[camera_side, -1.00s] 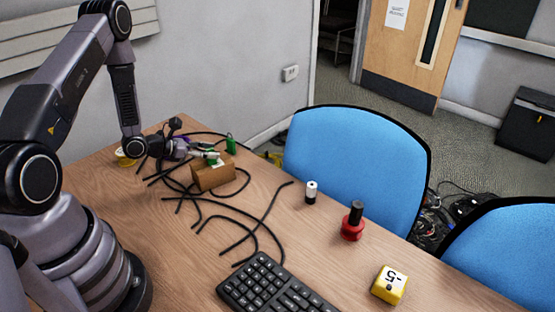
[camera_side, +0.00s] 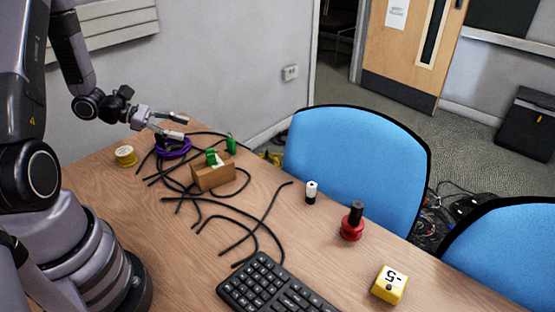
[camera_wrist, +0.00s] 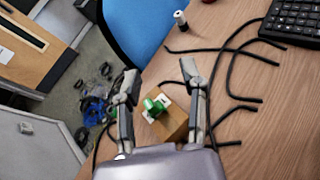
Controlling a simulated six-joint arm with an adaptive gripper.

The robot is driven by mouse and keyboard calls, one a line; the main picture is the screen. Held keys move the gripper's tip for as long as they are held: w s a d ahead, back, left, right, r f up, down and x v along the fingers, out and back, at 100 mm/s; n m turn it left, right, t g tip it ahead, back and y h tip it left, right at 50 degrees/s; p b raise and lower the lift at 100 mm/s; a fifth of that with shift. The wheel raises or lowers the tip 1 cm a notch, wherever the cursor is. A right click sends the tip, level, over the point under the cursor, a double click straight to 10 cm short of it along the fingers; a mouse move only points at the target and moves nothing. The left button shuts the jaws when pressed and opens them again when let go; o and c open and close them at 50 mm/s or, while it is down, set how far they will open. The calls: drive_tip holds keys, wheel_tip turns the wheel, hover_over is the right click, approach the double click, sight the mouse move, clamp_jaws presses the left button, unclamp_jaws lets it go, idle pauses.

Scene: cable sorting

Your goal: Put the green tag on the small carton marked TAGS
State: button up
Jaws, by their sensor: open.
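The small brown carton (camera_side: 212,177) stands on the table among black cables, with a pale label on its top; the lettering is too small to read. A green tag (camera_side: 211,156) rests on top of the carton. In the wrist view the tag (camera_wrist: 155,106) sits on the carton (camera_wrist: 173,122), between and beyond my fingers. My gripper (camera_side: 183,127) is open and empty, above and to the left of the carton, apart from the tag. Its spread fingers also show in the wrist view (camera_wrist: 159,74).
Another green object (camera_side: 231,144) stands behind the carton near the table edge. Black cables (camera_side: 240,220) spread in front. A keyboard (camera_side: 275,288) and red object (camera_side: 352,224) stand further right.

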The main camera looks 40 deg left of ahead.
drive_tip(key=s+d+r+m+g+y, duration=0.1)
drive_tip(key=s+d+r+m+g, duration=0.65)
drive_tip(key=d+r+m, duration=0.6)
drive_tip(key=s+a+r+m+t+y, duration=0.3)
drive_tip(key=s+r+m+y, duration=0.3)
drive_tip(key=m, duration=0.5)
drive_tip(key=shift+s+r+y, duration=0.4)
drive_tip(key=shift+s+y, duration=0.6)
drive_tip(key=shift+s, duration=0.15)
